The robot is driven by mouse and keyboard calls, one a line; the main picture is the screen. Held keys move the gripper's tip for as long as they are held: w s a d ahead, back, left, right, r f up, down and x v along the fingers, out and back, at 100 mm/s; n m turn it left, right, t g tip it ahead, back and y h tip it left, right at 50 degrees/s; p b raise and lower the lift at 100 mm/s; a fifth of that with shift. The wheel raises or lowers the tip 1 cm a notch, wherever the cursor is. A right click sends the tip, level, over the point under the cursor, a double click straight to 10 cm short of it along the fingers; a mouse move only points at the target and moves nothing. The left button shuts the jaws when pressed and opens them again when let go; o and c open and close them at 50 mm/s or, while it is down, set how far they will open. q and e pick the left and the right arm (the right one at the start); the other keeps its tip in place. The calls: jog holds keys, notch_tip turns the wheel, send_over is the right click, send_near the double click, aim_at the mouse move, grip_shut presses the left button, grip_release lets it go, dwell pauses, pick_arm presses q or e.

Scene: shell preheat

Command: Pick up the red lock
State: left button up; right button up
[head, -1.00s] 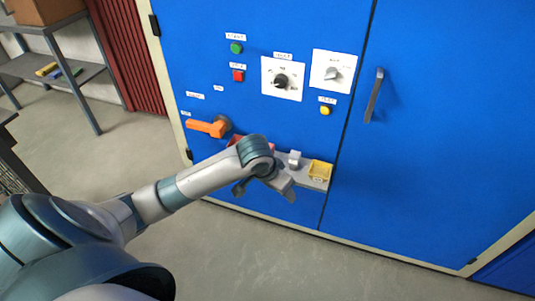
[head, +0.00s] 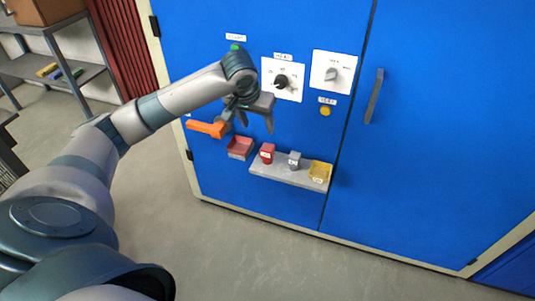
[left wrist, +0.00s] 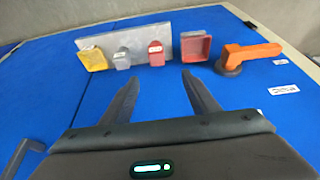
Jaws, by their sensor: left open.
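The red lock (head: 267,153) stands on a grey shelf (head: 287,173) on the front of the blue cabinet, with a small pale label on it. It also shows in the left wrist view (left wrist: 156,53), beyond the fingertips. My left gripper (head: 249,122) is open and empty, in front of the cabinet and above the lock in the head view. Its two fingers are spread in the left wrist view (left wrist: 160,79). It appears apart from the lock. My right gripper is not in view.
A grey lock (head: 294,160) and a yellow bin (head: 320,171) are right of the red lock. A red bin (head: 240,148) is to its left. An orange handle (head: 207,129) sticks out near my gripper. Knob panels (head: 331,73) and a door handle (head: 374,96) are higher up.

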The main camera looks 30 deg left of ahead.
pick_arm(q)
jog(key=shift+f, duration=0.15)
send_near(267, 147)
jog(key=x, duration=0.5)
jog(key=shift+a+f, duration=0.15)
jog(key=shift+a, duration=0.15)
jog(key=shift+d+x, duration=0.15)
jog(key=shift+x, duration=1.15)
jog(key=shift+d+x, duration=0.15)
jog(key=shift+x, duration=1.15)
jog(key=shift+w, duration=0.1)
jog(key=c, duration=1.2)
